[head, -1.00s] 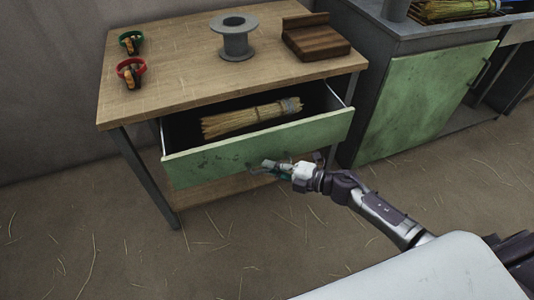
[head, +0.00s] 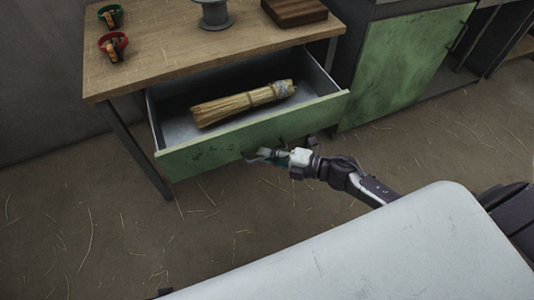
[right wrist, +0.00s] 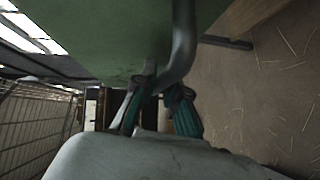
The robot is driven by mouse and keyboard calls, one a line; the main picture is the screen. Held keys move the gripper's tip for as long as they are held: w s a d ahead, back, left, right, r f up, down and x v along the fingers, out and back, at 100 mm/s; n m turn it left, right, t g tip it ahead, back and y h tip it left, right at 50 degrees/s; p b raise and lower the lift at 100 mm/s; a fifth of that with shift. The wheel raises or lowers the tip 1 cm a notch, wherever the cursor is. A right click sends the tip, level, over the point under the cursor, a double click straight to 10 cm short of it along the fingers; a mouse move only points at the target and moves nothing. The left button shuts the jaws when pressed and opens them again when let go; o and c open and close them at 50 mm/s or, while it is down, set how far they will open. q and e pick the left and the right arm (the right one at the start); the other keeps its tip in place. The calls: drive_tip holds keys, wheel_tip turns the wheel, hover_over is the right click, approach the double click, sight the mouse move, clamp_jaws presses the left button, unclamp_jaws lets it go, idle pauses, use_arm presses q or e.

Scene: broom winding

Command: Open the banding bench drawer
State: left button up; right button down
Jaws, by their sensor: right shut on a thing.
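The banding bench (head: 180,62) has a wooden top and dark metal legs. Its drawer (head: 255,132), with a worn green front, is pulled well out, and its grey inside shows. A bundle of straw (head: 240,103) bound at one end lies in the drawer. My right gripper (head: 262,156) is at the drawer front, shut on the handle. In the right wrist view, the gripper's green-padded fingers (right wrist: 160,108) close around the grey bar handle (right wrist: 183,50) below the green front. My left gripper is not in view.
On the bench top are a green-ringed tool (head: 110,15), a red-ringed tool (head: 113,46), a grey spool (head: 214,14) and a dark wooden block (head: 293,10). A green-doored cabinet (head: 400,68) stands to the right. The straw-strewn floor (head: 90,220) in front is free.

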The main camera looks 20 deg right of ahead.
drive_tip(key=c, duration=1.2)
unclamp_jaws()
drive_tip(key=shift+s+d, duration=0.2)
drive_tip(key=shift+d, duration=0.1)
drive_tip(key=v, duration=1.1)
drive_tip(key=shift+s, duration=0.15)
